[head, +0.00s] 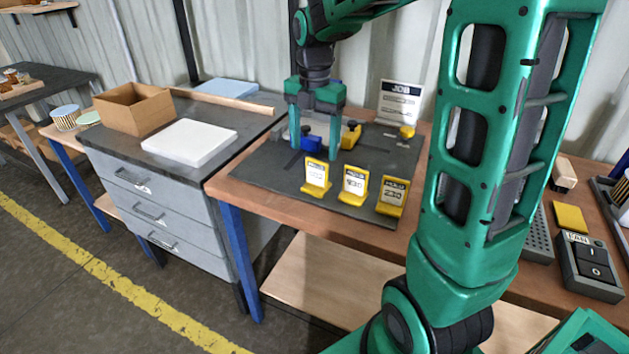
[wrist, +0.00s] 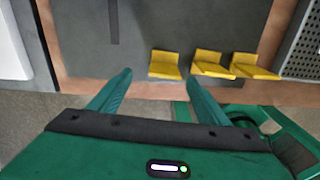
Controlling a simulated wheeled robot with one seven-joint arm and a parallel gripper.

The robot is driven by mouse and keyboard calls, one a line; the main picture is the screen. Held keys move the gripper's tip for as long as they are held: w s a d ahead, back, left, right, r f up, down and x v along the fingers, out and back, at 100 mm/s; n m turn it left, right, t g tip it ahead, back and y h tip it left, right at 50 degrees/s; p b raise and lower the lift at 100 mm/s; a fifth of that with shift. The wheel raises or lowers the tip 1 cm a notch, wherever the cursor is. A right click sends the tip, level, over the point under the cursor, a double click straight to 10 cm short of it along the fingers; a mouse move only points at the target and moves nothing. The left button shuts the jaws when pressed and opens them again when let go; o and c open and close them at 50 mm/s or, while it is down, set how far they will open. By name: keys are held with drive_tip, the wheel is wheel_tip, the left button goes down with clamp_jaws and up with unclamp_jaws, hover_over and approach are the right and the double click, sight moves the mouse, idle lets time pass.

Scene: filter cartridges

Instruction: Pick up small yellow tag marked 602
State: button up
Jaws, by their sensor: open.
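Three small yellow tags with white faces stand in a row along the front of the dark mat: a left tag (head: 316,177), a middle tag (head: 354,186) and a right tag (head: 392,196). Their printed numbers are too small to read surely, so I cannot tell which is 602. The wrist view shows the left tag (wrist: 164,66), middle tag (wrist: 212,64) and right tag (wrist: 253,67) beyond my fingers. My gripper (head: 314,140) is open and empty, pointing down above the mat, behind and slightly left of the left tag. Its fingertips (wrist: 158,79) also show in the wrist view.
The dark mat (head: 265,172) lies on a wooden bench. A blue block (head: 310,143) and a yellow piece (head: 351,135) are behind my gripper. A JOB sign (head: 400,101) stands at the back. A switch box (head: 588,268) is at right. My arm hides part of the bench.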

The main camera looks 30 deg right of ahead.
hover_over(316, 185)
drive_tip(key=w, duration=0.1)
wheel_tip(316, 185, down, 4)
drive_tip(key=shift+d+f, duration=0.1)
drive_tip(key=shift+f, duration=0.15)
drive_tip(key=f, duration=0.4)
drive_tip(key=shift+s+d+f, duration=0.1)
drive_tip(key=shift+s+f, duration=0.1)
drive_tip(key=shift+s, duration=0.1)
drive_tip(key=shift+f, duration=0.55)
drive_tip(key=c, duration=1.2)
